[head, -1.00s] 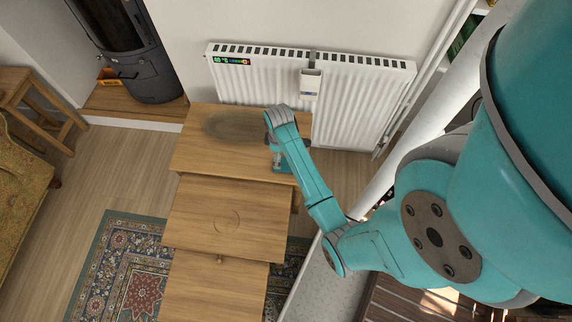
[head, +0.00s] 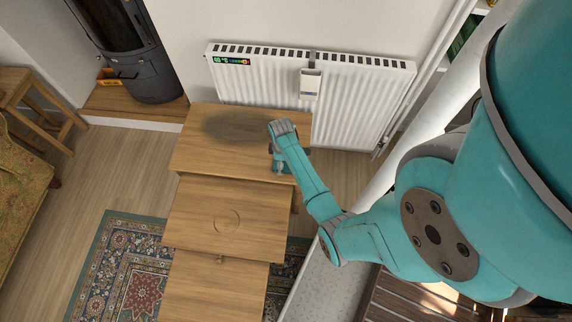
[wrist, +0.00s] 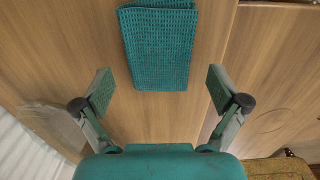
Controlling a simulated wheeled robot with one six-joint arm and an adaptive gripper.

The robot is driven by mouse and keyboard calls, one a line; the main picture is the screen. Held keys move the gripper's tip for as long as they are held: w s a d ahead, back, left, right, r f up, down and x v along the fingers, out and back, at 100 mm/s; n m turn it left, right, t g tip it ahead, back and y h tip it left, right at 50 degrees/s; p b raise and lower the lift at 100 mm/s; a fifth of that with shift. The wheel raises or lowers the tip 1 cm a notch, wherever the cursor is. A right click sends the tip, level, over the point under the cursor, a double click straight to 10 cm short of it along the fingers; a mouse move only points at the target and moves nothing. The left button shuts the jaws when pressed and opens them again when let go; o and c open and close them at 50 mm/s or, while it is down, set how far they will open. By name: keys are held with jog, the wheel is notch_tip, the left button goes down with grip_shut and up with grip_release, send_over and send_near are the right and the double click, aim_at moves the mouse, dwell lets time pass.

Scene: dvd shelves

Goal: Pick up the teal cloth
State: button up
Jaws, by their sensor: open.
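The teal cloth (wrist: 160,48) is a folded, waffle-textured rectangle lying flat on the wooden table top, at the top centre of the wrist view. My gripper (wrist: 161,88) is open and empty, its two fingers spread wide apart. The cloth's near edge lies roughly between the fingertips in the picture, and neither finger is seen touching it. In the head view my gripper (head: 279,168) is over the right part of the uppermost table. There I cannot tell the cloth apart from my teal gripper and arm.
Stepped wooden tables (head: 190,155) stand before a white radiator (head: 350,100). The uppermost table has a dark oval patch (head: 225,126). A black stove (head: 140,70) stands at upper left, and a patterned rug (head: 120,270) lies on the floor. The lower table tops look clear.

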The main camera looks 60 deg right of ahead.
jog(key=shift+f, duration=0.45)
jog(key=c, duration=0.8)
notch_tip(320, 180, up, 10)
dwell(0.3)
